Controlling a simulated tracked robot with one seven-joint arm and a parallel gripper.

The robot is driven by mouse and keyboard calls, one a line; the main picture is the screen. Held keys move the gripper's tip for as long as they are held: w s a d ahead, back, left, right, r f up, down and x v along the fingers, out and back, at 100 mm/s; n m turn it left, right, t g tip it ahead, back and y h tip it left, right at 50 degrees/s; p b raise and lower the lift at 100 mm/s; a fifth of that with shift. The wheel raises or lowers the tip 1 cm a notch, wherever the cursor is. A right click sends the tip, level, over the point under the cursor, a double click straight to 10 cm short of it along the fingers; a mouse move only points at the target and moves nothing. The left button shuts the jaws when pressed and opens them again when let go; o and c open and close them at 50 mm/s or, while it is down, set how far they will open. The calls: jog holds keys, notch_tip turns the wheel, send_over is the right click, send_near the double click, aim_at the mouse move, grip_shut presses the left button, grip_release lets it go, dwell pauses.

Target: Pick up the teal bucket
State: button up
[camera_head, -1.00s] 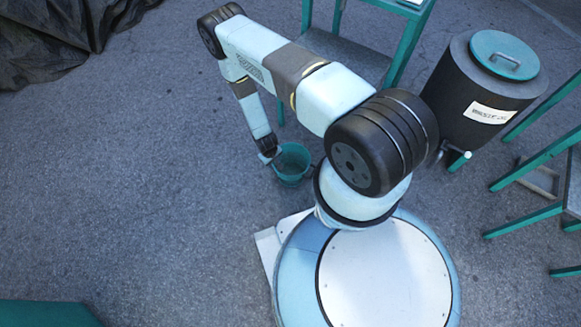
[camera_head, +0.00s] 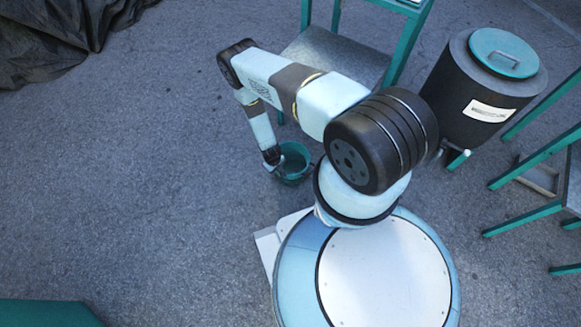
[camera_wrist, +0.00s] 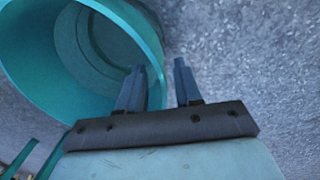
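The teal bucket (camera_head: 297,172) stands on the asphalt just left of my base, its open top facing up. In the wrist view the bucket (camera_wrist: 28,62) fills the upper left, with its hollow inside showing. My gripper (camera_head: 271,163) is at the left side of the bucket's rim. In the wrist view my gripper (camera_wrist: 159,67) has its two fingers apart. The left finger overlaps the bucket's opening and the right finger is outside over the ground. The rim runs between them. I cannot tell whether either finger touches the wall.
A dark barrel (camera_head: 455,100) with a teal lid and a tap stands at the right. A teal-framed chair (camera_head: 335,55) with a grey seat is behind the bucket. More teal frames (camera_head: 535,165) stand at the right edge. The asphalt at left is open, with a dark tarp (camera_head: 50,45) beyond.

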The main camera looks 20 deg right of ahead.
jog(key=shift+f, duration=0.35)
grip_shut()
dwell(1.2)
